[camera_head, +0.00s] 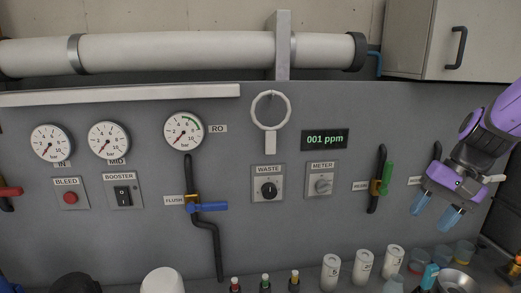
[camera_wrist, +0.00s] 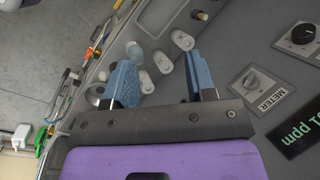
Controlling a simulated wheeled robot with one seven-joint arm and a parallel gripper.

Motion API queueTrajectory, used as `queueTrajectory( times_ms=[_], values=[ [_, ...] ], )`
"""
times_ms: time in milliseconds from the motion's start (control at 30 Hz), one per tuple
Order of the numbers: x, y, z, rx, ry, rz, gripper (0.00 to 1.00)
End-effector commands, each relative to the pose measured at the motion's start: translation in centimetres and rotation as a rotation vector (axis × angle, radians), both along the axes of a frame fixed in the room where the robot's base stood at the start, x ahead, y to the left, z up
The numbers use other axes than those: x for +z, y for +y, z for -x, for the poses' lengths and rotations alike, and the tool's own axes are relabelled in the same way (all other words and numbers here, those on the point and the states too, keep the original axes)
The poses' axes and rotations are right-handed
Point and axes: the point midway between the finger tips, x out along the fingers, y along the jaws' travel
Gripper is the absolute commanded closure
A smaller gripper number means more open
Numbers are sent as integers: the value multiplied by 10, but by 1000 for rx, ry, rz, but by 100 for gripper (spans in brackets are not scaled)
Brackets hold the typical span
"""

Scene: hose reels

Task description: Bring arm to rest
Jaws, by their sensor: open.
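My gripper (camera_head: 437,211) is at the right side of the head view, at the end of my purple arm, with its blue fingers pointing down. In the wrist view my gripper (camera_wrist: 160,82) shows two blue fingers well apart with nothing between them. It hangs in front of the grey panel (camera_head: 330,225), right of the green-handled valve (camera_head: 386,178) and above the bottles and cups at the panel's foot. A valve with a white handle (camera_head: 495,179) is just beside my gripper and is partly hidden by it.
White cylinders (camera_head: 363,265), small capped bottles (camera_head: 265,283) and cups (camera_head: 417,262) stand along the bottom. The blue flush valve handle (camera_head: 208,207), waste knob (camera_head: 269,190) and meter knob (camera_head: 322,186) stick out of the panel. A cabinet (camera_head: 415,40) hangs at upper right.

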Motion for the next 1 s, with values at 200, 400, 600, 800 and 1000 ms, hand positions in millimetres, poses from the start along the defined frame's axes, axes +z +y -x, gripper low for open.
queueTrajectory(
  times_ms=[200, 400, 600, 800, 1000],
  values=[
    [35, 28, 28, 142, -129, 163, 49],
    [61, 46, 57, 256, -264, 297, 49],
    [82, 58, 86, 351, -408, 413, 49],
    [94, 62, 104, 406, -508, 480, 49],
    [97, 63, 108, 418, -537, 499, 49]
  ],
)
